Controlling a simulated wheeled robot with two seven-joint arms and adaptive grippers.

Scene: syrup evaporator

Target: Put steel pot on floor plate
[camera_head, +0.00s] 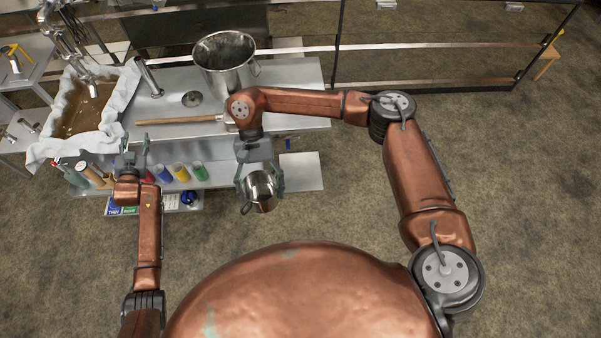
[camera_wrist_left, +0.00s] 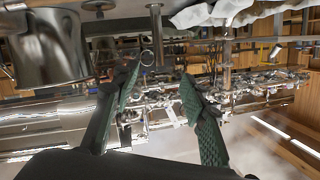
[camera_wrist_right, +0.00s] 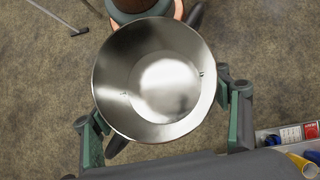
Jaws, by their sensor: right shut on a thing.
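A small steel pot (camera_head: 261,190) with a side handle hangs in my right gripper (camera_head: 259,181), above the floor in front of the bench. In the right wrist view the pot (camera_wrist_right: 158,85) is empty, its round mouth facing the camera, with green-padded fingers (camera_wrist_right: 165,130) on both sides. A pale grey plate (camera_head: 303,172), which looks like the floor plate, lies low by the bench's right end, to the right of the pot and apart from it. My left gripper (camera_head: 134,146) is open and empty by the bench's front edge; its spread fingers (camera_wrist_left: 160,95) show in the left wrist view.
A large steel pot (camera_head: 225,62) stands on the metal bench (camera_head: 290,78), behind a wooden-handled tool (camera_head: 178,121). A cloth-lined basin (camera_head: 85,108) is at left. Several coloured containers (camera_head: 181,173) stand on a lower shelf. Open floor (camera_head: 530,180) lies to the right.

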